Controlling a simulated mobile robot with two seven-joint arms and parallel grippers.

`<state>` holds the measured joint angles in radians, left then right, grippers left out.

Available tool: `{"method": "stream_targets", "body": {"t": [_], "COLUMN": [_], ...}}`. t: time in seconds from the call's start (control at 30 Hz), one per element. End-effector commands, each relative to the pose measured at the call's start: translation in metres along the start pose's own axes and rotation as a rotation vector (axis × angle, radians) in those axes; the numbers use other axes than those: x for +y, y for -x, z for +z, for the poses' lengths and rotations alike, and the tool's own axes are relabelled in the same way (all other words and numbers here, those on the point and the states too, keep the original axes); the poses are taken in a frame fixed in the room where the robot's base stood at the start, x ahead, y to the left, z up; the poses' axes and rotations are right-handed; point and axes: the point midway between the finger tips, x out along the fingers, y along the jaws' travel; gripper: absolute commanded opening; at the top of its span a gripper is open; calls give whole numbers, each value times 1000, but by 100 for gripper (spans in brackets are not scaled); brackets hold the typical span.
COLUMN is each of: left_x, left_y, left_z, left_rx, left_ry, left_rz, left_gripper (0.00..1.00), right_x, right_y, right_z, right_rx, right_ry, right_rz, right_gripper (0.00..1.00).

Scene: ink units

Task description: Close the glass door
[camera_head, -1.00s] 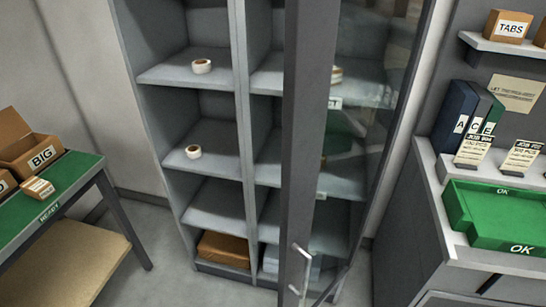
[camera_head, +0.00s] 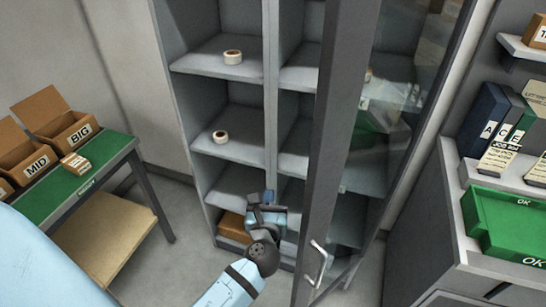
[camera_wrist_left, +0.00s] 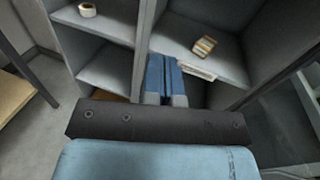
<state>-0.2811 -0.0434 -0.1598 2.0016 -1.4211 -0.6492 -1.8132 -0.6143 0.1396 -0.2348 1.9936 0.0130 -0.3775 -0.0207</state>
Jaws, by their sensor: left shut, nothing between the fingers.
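The glass door (camera_head: 400,120) of the tall grey cabinet stands open, swung out toward me. Its dark frame edge (camera_head: 338,130) runs down the middle of the head view, and a light bar handle (camera_head: 318,262) is low on it. My left gripper (camera_head: 264,197) is in front of the cabinet's lower shelves, left of the door edge and apart from the handle. In the left wrist view its blue fingers (camera_wrist_left: 167,75) are together with nothing between them, pointing at the shelves. My right gripper is not in view.
White tape rolls (camera_head: 233,57) sit on the cabinet shelves (camera_head: 215,185). A green-topped table (camera_head: 110,150) with cardboard boxes stands at the left. A grey counter (camera_head: 420,250) with green trays (camera_head: 510,225) is close on the right. Clear floor (camera_head: 190,255) lies before the cabinet.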

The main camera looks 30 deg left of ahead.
Motion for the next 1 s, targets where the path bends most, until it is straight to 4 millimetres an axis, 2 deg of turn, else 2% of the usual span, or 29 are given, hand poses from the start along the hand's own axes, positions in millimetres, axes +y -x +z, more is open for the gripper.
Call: {"method": "stream_targets", "body": {"t": [0.17,0.27,0.5,0.7,0.83,1.0], "left_x": [0,0,0,1,1,1], "left_y": [-13,-30,-82,-118,-133,-141], "left_z": [6,7,9,8,7,6], "left_rx": [-17,-17,-16,-16,-15,-15], "left_ry": [-47,-45,-42,-43,-42,-41], "left_rz": [10,10,10,9,8,8], "left_gripper": [0,0,0,0,0,0], "right_x": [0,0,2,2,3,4], "right_y": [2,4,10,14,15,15], "right_z": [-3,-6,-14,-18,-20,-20], "right_rx": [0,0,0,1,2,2], "right_ry": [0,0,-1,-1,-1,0], "right_rz": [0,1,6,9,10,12], "right_gripper": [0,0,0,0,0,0]}}
